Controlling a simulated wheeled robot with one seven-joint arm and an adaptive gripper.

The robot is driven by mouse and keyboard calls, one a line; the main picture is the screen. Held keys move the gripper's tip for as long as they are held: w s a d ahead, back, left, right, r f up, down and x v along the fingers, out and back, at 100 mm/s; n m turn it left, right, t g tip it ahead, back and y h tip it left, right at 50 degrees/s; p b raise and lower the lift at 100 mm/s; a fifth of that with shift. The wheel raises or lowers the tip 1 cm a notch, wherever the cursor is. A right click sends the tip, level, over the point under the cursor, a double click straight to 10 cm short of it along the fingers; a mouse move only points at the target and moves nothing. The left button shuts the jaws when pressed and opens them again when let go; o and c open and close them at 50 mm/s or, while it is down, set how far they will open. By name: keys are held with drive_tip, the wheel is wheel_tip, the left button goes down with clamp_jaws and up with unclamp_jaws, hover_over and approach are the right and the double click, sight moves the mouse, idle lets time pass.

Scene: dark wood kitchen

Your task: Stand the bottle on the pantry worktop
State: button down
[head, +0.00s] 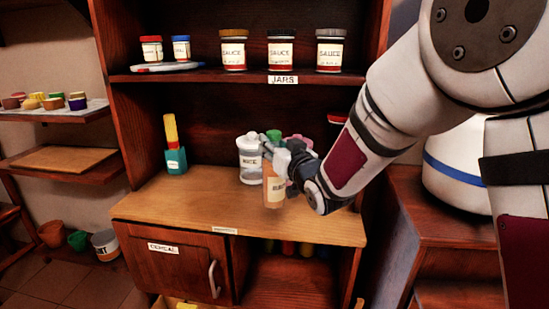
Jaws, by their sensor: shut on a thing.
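An orange-brown bottle (274,190) with a pale label is upright in the middle of the head view. My gripper (281,158) is shut on its upper part, coming in from the right. The fingers and the bottle's top overlap, so the exact grip is partly hidden. The bottle shows against the light wood worktop (195,205), near its front half. I cannot tell whether its base touches the wood or hangs a little above it.
A white labelled jar (250,160) stands just behind and left of the bottle. A teal holder (176,160) with yellow sticks is at the back left. Sauce jars (280,52) line the shelf above. The worktop's left front is clear.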

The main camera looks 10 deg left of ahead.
drive_tip(key=shift+w+a, duration=0.25)
drive_tip(key=shift+w, duration=0.25)
drive_tip(key=shift+s+f+b, duration=0.1)
drive_tip(key=shift+f+b, duration=0.25)
drive_tip(key=shift+f, duration=1.55)
drive_tip(key=c, duration=1.2)
unclamp_jaws()
drive_tip(key=shift+o, duration=0.2)
drive_tip(key=shift+r, duration=0.15)
drive_tip(key=v, duration=1.2)
drive_tip(key=shift+d, duration=0.1)
